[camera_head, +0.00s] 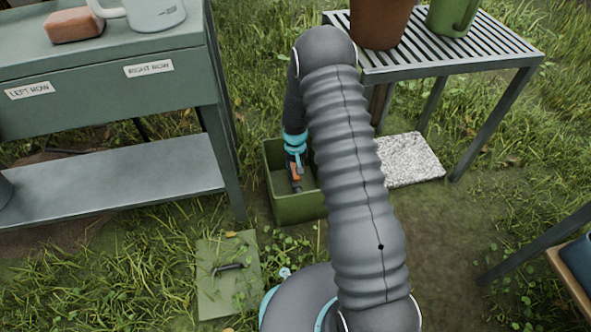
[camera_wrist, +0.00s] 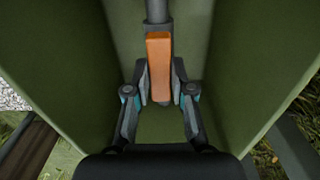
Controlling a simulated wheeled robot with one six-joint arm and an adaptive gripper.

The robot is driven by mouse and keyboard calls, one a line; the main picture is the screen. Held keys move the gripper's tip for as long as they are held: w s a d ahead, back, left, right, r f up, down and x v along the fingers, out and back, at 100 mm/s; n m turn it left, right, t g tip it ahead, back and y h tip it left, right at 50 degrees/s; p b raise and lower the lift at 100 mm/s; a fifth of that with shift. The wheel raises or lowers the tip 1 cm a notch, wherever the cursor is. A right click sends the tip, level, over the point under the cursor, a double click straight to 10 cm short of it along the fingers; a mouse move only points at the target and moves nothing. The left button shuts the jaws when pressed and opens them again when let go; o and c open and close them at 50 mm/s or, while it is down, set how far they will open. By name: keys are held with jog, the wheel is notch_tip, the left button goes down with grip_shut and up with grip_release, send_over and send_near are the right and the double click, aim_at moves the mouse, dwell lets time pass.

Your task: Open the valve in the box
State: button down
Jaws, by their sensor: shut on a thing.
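A green open-topped box (camera_head: 300,207) stands on the grass beside the bench, and its inner walls fill much of the wrist view (camera_wrist: 235,75). Inside it is the valve, with an orange lever handle (camera_wrist: 159,62) on a grey pipe (camera_wrist: 158,10). The orange handle also shows small in the head view (camera_head: 294,172). My gripper (camera_wrist: 160,85) is down inside the box, with its two fingers closed on either side of the orange handle. In the head view my arm hides the right part of the box.
A green-grey bench (camera_head: 110,65) with row labels stands left of the box. A slatted table (camera_head: 440,52) with pots is behind right. A pale stone slab (camera_head: 408,159) lies right of the box.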

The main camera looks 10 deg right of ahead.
jog(key=shift+n, duration=0.3)
jog(key=c, duration=1)
grip_release()
jog(key=shift+r, duration=0.1)
notch_tip(320, 180, up, 12)
